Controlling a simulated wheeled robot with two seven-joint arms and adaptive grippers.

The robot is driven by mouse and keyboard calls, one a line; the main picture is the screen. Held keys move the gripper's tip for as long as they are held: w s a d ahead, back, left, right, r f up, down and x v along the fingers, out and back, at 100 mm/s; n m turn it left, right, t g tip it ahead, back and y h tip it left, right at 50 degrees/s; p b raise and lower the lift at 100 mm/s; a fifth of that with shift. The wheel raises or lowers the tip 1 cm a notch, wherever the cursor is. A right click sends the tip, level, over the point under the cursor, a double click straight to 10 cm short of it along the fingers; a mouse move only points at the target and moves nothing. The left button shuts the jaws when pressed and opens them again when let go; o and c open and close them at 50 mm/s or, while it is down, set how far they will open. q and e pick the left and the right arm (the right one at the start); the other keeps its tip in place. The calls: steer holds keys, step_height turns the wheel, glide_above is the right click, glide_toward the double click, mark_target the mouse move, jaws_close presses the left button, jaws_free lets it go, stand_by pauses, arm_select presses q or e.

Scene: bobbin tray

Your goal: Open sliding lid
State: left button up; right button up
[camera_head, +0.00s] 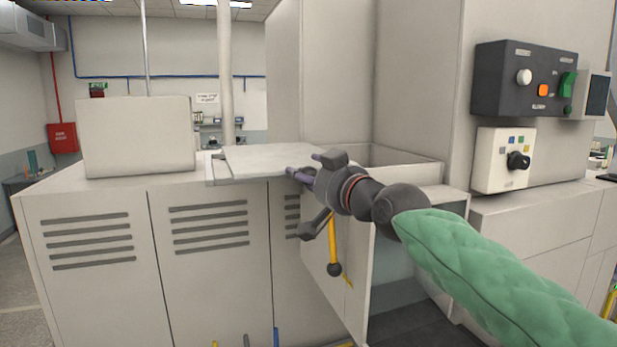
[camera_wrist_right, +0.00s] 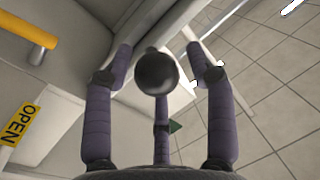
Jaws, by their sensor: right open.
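The flat white sliding lid (camera_head: 270,158) lies on top of the white cabinet in the head view. An open recess with raised walls (camera_head: 410,164) shows to its right. My right gripper (camera_head: 304,166) is open at the lid's front right corner, its purple fingers pointing left; I cannot tell whether they touch the lid. In the right wrist view, a dark round knob (camera_wrist_right: 157,72) sits between the spread fingers of the gripper (camera_wrist_right: 165,65). What the knob is fixed to is hidden. My left gripper is not in view.
A yellow lever (camera_head: 333,240) with a black ball end hangs below my right gripper. A yellow OPEN label (camera_wrist_right: 19,124) shows in the wrist view. A dark control box (camera_head: 505,85) and white switch box (camera_head: 495,170) are at the right. A white box (camera_head: 137,135) stands left.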

steer(key=shift+f, duration=0.15)
steer(key=v, duration=1.2)
stand_by(0.4)
